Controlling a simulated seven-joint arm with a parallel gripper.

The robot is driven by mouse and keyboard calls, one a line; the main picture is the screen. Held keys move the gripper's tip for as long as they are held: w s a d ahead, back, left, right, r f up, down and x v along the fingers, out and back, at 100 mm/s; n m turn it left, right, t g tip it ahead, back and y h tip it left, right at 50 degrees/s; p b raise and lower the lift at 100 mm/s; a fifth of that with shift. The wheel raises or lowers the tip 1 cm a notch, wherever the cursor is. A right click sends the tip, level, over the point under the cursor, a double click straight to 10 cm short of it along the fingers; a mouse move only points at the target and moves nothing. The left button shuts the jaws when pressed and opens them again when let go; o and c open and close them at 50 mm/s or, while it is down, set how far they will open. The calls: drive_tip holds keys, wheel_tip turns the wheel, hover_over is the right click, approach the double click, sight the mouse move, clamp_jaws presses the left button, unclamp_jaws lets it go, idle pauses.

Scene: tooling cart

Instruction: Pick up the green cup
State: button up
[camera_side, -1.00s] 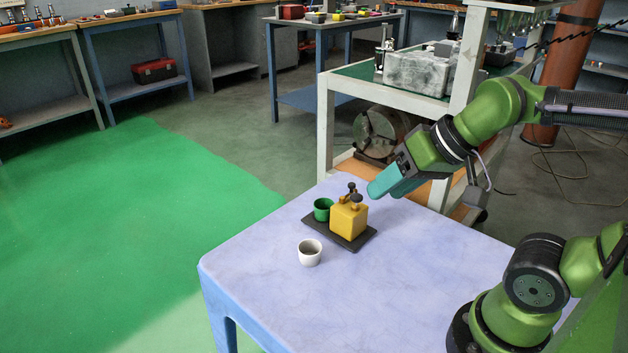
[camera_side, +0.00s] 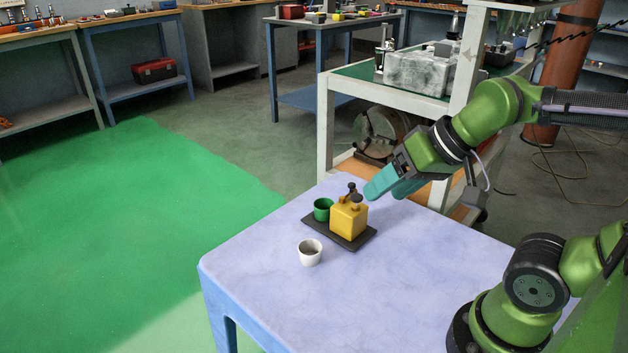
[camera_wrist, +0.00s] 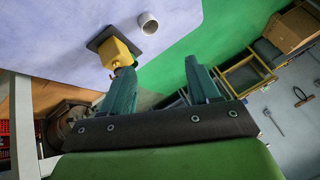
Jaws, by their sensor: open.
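The green cup (camera_side: 323,209) stands upright on a dark tray (camera_side: 355,243), at the left of a yellow block-shaped machine (camera_side: 348,218) with dark knobs on top. My gripper (camera_side: 384,186) is open and empty, above and to the right of the machine, with its teal fingers tilted down to the left. The machine lies between my gripper and the green cup. In the wrist view the two fingers (camera_wrist: 160,82) are spread apart, and the yellow machine (camera_wrist: 116,50) is beyond the left one.
A white cup (camera_side: 310,253) stands on the blue table (camera_side: 270,290) in front of the tray; it also shows in the wrist view (camera_wrist: 148,23). The table's front and right are clear. A white-framed cart (camera_side: 325,130) stands behind the table, near my arm.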

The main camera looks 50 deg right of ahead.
drive_tip(key=w+d+f+n+g+h, duration=0.1)
drive_tip(key=w+d+g, duration=0.1)
drive_tip(key=w, duration=0.5)
drive_tip(key=w+d+f+n+g, duration=0.2)
drive_tip(key=w+g, duration=0.1)
drive_tip(key=w, duration=0.3)
drive_tip(key=n+g+h, duration=0.2)
drive_tip(key=n+g, duration=0.1)
drive_tip(key=n, duration=0.7)
hover_over(324, 205)
drive_tip(key=a, duration=0.3)
wheel_tip(324, 205, down, 3)
drive_tip(key=f, duration=0.5)
drive_tip(key=s+d+f, duration=0.1)
drive_tip(key=f, duration=1)
drive_tip(key=shift+s+d+f, duration=0.1)
drive_tip(key=shift+s+d, duration=0.05)
drive_tip(key=shift+s, duration=0.05)
drive_tip(key=shift+c, duration=0.2)
